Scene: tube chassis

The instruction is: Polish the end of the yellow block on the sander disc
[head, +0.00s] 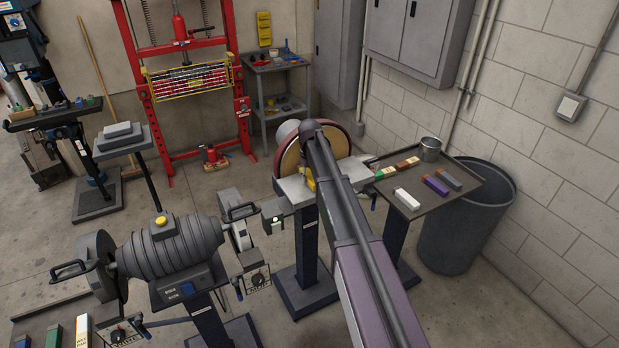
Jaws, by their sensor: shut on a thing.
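The sander disc (289,160) is a tan round face with a dark red rim, on a machine standing on a dark pedestal. Its grey work table (293,189) is in front of the disc. A small yellow patch (309,181) shows between the disc and my arm, just above the table; it may be the yellow block, but most of it is hidden. My arm crosses in front of the disc's right side and hides my gripper. I cannot see whether the yellow piece touches the disc.
A tray table (439,206) right of the sander holds several coloured blocks and a metal can (430,148). A dark bin (468,215) stands beside it. A buffing machine (177,250) stands front left. A red press frame (185,80) is behind. Floor is bare at lower right.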

